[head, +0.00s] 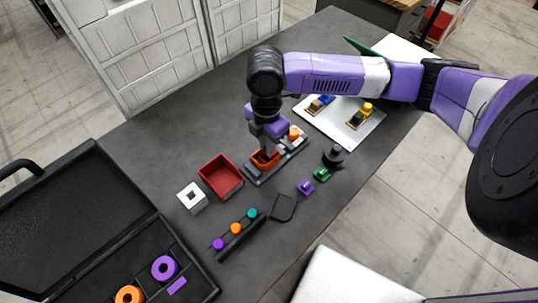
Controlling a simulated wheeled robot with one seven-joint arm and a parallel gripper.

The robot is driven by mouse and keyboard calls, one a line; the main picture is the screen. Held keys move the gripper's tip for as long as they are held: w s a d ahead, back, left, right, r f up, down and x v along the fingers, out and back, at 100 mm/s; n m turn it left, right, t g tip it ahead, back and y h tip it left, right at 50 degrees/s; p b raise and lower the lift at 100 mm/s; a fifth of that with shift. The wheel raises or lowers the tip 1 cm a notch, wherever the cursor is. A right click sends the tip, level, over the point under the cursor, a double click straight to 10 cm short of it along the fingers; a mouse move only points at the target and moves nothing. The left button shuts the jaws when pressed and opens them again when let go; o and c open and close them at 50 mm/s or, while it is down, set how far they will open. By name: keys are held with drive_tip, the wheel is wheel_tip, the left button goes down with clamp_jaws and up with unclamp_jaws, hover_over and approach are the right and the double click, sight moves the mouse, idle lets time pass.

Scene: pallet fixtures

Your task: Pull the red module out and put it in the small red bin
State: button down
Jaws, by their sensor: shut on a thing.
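The red module (262,164) sits at the near left end of a dark grey fixture (252,179) near the middle of the table. My gripper (267,153) reaches down from above and is shut on the red module. The fingertips partly hide it, and I cannot tell how far it sits in its slot. The small red bin (221,177), open at the top and empty, stands just left of the fixture.
An orange knob (294,132) is at the fixture's far end. A white square block (192,198) stands left of the bin. A rack with coloured knobs (235,231), an open black case (85,215), purple (306,187) and green (321,174) pieces lie nearer. A white board (340,130) is behind.

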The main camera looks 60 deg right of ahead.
drive_tip(key=shift+r, duration=1.4)
drive_tip(key=shift+d, duration=0.1)
